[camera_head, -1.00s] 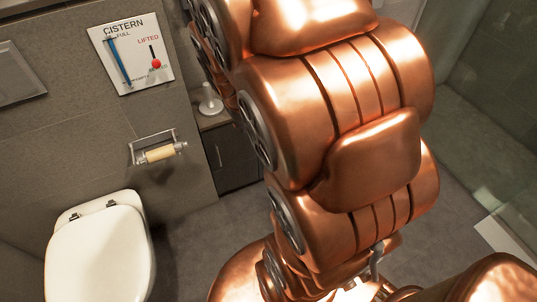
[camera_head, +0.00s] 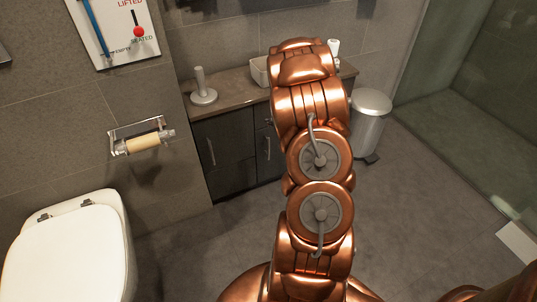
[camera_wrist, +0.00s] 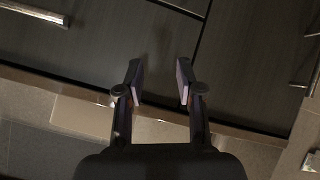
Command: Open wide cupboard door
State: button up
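The dark vanity cupboard (camera_head: 228,172) stands against the wall in the head view. Its wide left door has an upright metal handle (camera_head: 211,151), and the door looks shut. A second upright handle (camera_head: 268,149) is to its right, partly beside my arm. In the head view my gripper is hidden behind my copper arm. In the wrist view my gripper (camera_wrist: 158,78) is open, with nothing between the fingers. Dark panels (camera_wrist: 240,60) with narrow seams lie beyond it. A metal handle (camera_wrist: 40,13) shows at upper left there, apart from the fingers.
The countertop (camera_head: 235,92) holds a white holder (camera_head: 203,88) and a pale box (camera_head: 260,70). A metal bin (camera_head: 370,120) stands right of the cupboard. The toilet (camera_head: 68,250) is at left.

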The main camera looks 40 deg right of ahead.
aim_at(269, 147)
jog(key=s+f+m+t+y+b, duration=0.15)
jog(key=f+t+b, duration=0.3)
jog(key=f, duration=0.45)
jog(key=s+f+t+b, duration=0.3)
jog(key=f+b, duration=0.3)
jog(key=f, duration=0.3)
jog(key=shift+w+d+b, duration=0.2)
jog(key=shift+w+b, duration=0.1)
jog(key=shift+w, duration=1.75)
jog(key=shift+w+d+b, duration=0.2)
jog(key=shift+w+b, duration=0.1)
jog(key=shift+w, duration=1.75)
jog(key=shift+c, duration=0.3)
grip_shut()
